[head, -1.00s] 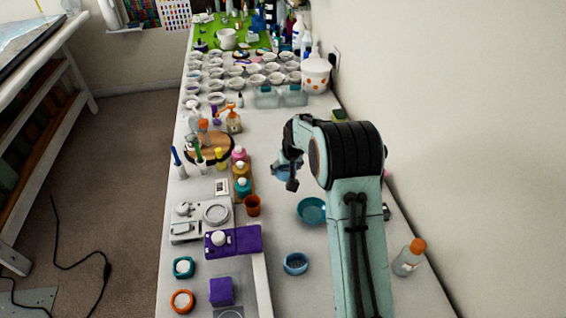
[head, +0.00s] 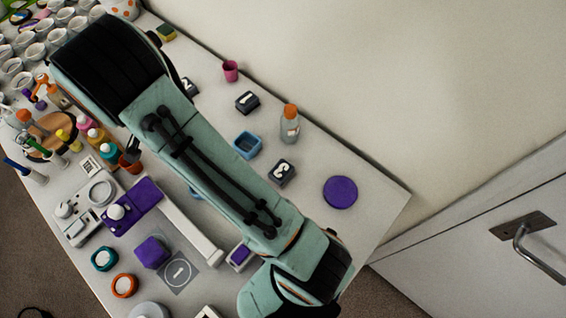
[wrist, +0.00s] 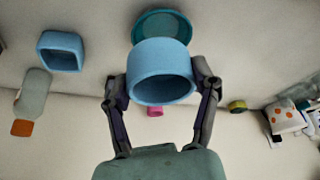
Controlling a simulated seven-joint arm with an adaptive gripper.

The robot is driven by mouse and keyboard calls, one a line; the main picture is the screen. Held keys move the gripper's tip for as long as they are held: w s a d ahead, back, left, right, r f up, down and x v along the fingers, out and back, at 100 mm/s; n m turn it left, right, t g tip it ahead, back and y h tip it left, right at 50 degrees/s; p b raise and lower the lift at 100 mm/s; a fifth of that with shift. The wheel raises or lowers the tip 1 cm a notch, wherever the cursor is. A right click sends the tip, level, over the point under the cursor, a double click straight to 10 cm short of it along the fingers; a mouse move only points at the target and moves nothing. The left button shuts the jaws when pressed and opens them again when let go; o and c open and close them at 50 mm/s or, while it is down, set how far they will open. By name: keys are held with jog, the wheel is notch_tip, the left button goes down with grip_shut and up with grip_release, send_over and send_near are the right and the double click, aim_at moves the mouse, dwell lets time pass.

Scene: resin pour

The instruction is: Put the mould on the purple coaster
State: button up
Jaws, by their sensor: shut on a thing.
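The purple coaster (head: 340,192) is a flat round disc lying bare on the table near its right end in the head view. It does not show in the wrist view. A light-blue round mould (wrist: 162,88) is held between the two fingers of my gripper (wrist: 161,84) in the wrist view, its open mouth facing the camera. The gripper is shut on its sides. My own arm hides the held mould in the head view. A second blue container, squarish and hollow (head: 247,146), stands on the table and also shows in the wrist view (wrist: 60,51).
A pink cup (head: 230,71) is near the wall. A teal dish (wrist: 160,24) lies beyond the held mould. The table around the coaster is clear.

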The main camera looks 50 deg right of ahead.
aim_at(334, 186)
jog(key=s+d+m+g, duration=0.2)
jog(key=s+d+m, duration=0.2)
jog(key=s+m, duration=0.2)
jog(key=s+d+f+m+g+y, duration=0.1)
jog(key=s+d+m+g, duration=0.1)
jog(key=s+d+m, duration=0.3)
jog(key=s+d+m+g, duration=0.2)
jog(key=s+d+m, duration=0.3)
jog(key=s+m, duration=0.4)
jog(key=shift+s+d+f+g+y, duration=0.1)
jog(key=shift+s+f+g+y, duration=0.1)
jog(key=shift+s, duration=0.25)
jog(key=shift+s+f+g+y, duration=0.1)
jog(key=shift+s+f+g, duration=0.1)
jog(key=shift+s, duration=0.2)
jog(key=s+d+r+m+y, duration=0.1)
jog(key=s+m, duration=0.2)
jog(key=s, duration=0.3)
jog(key=s+d+m+y, duration=0.1)
jog(key=s+d+m, duration=0.1)
jog(key=s, duration=0.3)
jog(key=shift+g, duration=0.3)
jog(key=f, duration=0.5)
jog(key=s+f, duration=0.1)
jog(key=f, duration=0.1)
jog(key=shift+d+f, duration=0.2)
jog(key=shift+f, duration=0.1)
jog(key=o, duration=1.2)
jog(key=shift+f, duration=0.1)
